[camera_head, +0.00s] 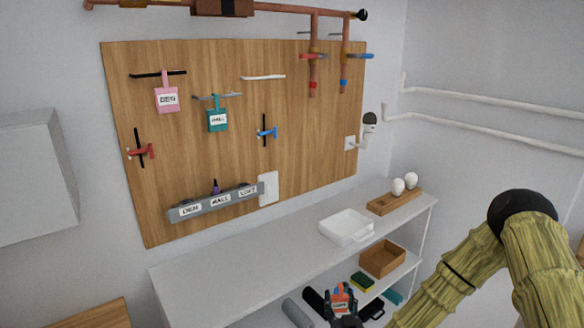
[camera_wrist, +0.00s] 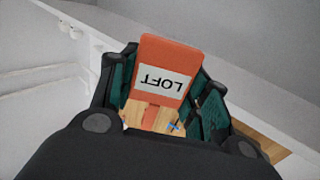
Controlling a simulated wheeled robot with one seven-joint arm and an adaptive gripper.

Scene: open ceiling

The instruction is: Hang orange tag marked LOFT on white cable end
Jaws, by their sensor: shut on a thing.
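My gripper (camera_head: 343,310) is low at the front of the shelf unit, shut on the orange tag (camera_head: 340,297). In the wrist view the orange tag (camera_wrist: 165,72) stands between the fingers, its white LOFT label upside down. The white cable end (camera_head: 263,77) sticks out at the upper right of the wooden board and is bare. A pink DEN tag (camera_head: 167,99) hangs on the black cable end (camera_head: 158,73). A teal tag (camera_head: 217,119), its label seemingly HALL, hangs on the grey cable end (camera_head: 222,96). My gripper is well below and right of the white cable end.
A grey labelled rail (camera_head: 215,203) is fixed low on the board (camera_head: 220,150). Copper pipes with valves (camera_head: 313,70) stand out at the upper right. The shelf top (camera_head: 270,245) holds a white tray (camera_head: 346,227) and a wooden tray with bulbs (camera_head: 395,201); its left part is clear.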

